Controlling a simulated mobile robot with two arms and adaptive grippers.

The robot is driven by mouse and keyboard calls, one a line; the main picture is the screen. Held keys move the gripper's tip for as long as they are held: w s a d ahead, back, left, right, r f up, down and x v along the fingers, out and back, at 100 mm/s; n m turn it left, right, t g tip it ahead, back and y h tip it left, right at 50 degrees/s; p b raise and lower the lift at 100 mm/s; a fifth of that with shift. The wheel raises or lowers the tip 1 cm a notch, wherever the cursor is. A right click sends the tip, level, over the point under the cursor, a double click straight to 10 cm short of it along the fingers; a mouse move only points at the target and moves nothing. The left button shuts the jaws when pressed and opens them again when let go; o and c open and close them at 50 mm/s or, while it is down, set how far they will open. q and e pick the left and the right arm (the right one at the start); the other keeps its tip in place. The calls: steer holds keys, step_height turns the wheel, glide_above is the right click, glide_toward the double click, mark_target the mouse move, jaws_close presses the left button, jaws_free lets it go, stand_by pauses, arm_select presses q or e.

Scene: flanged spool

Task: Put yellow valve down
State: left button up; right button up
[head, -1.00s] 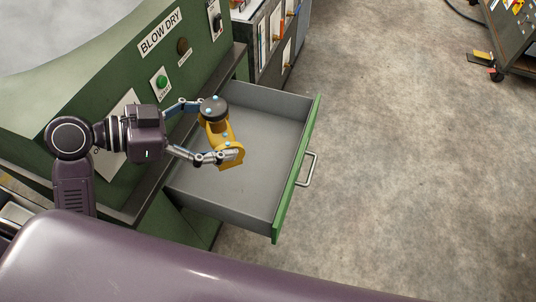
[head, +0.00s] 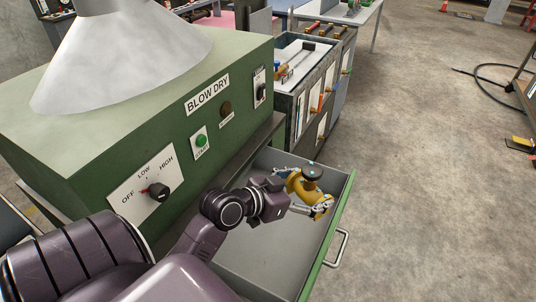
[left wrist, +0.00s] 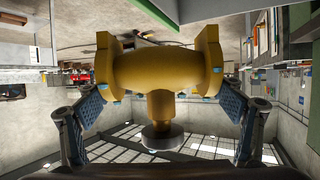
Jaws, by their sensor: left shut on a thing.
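The yellow valve (head: 296,184) has flanged ends and a dark round knob (head: 312,171) on top. My left gripper (head: 300,194) is shut on it, one finger on each side, and holds it over the open drawer. In the left wrist view, which looks upside down, the valve (left wrist: 165,70) fills the middle between the two blue finger pads, with its knob (left wrist: 162,136) pointing down in the picture. How high it is above the drawer floor is hard to tell. My right gripper is not in view.
The open grey drawer (head: 262,268) has a green front with a metal handle (head: 336,248); its visible floor is empty. The green blow dry machine (head: 95,150) stands on the left. A grey cabinet (head: 300,55) stands beyond the drawer. The concrete floor (head: 430,170) at right is mostly clear.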

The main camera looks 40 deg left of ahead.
mark_target(302, 179)
arm_select(q)
steer(key=w+a+n+y, duration=0.1)
steer(key=w+a+f+n+y+b, duration=0.2)
steer(key=a+y, duration=0.1)
steer(key=shift+f+n+t, duration=0.15)
steer(key=shift+n+t, duration=0.15)
steer(key=shift+w+a+f+n+y+b, duration=0.3)
steer(key=shift+f+b, duration=0.25)
steer(key=shift+f, duration=2.75)
steer(key=shift+w+a+f+n+y+b, duration=0.3)
steer(key=shift+f+y+b, duration=0.2)
steer(key=shift+f, duration=2.75)
steer(key=shift+w+a+f+n+y+b, duration=0.15)
steer(key=shift+a+f+n+y+b, duration=0.35)
steer(key=shift+f, duration=2.8)
steer(key=shift+d, duration=0.25)
steer(key=shift+f+b, duration=0.5)
steer(key=shift+f, duration=0.1)
steer(key=o, duration=2)
steer(key=shift+s+f, duration=0.2)
